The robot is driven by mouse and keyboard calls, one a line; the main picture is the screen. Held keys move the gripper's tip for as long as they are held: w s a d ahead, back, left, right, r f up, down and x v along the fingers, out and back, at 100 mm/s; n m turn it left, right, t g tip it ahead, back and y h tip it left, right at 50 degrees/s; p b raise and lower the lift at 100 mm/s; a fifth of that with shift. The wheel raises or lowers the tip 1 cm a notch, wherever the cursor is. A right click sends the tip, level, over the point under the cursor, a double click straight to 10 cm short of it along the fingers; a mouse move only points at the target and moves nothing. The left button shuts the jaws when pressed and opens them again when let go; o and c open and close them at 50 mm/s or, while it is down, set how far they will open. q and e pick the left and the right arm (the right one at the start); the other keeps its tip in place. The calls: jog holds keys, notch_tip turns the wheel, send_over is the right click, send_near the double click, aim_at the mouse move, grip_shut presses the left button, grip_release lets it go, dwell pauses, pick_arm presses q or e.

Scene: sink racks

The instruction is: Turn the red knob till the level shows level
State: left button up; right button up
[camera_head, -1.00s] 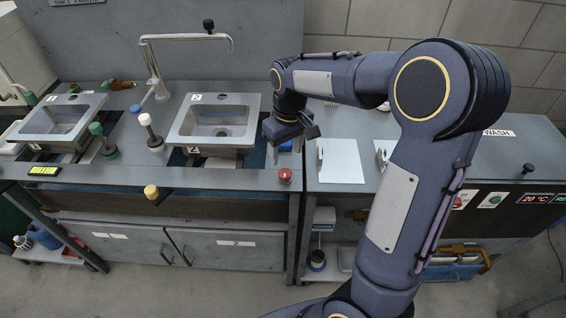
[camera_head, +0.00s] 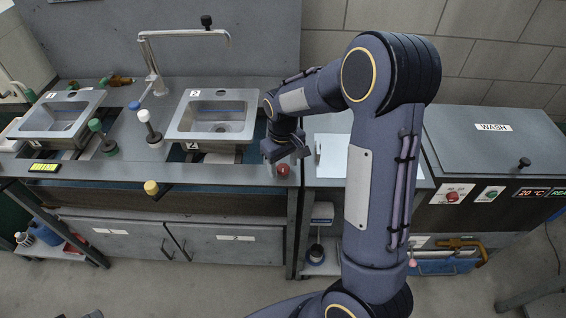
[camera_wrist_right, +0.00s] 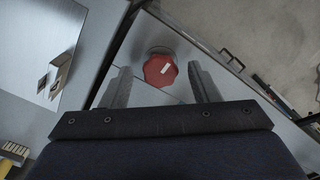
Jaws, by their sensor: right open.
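The red knob (camera_head: 283,170) sits at the front right of the sink counter. In the right wrist view the red knob (camera_wrist_right: 160,70) has a white mark on its top. My right gripper (camera_head: 285,158) is directly above and around it. In the wrist view its fingers (camera_wrist_right: 162,85) stand apart on either side of the knob, with gaps between; I cannot tell if they touch it. A small yellow piece with dark marks (camera_head: 44,168), perhaps the level, lies at the counter's front left; its reading is too small to tell. My left gripper is not in view.
Sink 2 (camera_head: 183,133) is left of my right gripper, and sink 1 (camera_head: 22,133) is farther left. A yellow knob (camera_head: 151,188) is on the front edge. Blue and green knobs stand between the sinks. The wash unit (camera_head: 492,128) is at right.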

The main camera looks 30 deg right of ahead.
jog(key=c, duration=1)
jog(key=shift+o, duration=0.2)
jog(key=m, duration=0.6)
jog(key=shift+m, duration=0.3)
jog(key=m, duration=0.3)
jog(key=shift+r, duration=0.1)
jog(key=shift+w+m+p, duration=0.15)
jog(key=shift+m+p, duration=0.3)
jog(key=shift+m, duration=1.35)
jog(key=o, duration=1)
jog(key=shift+c, duration=0.2)
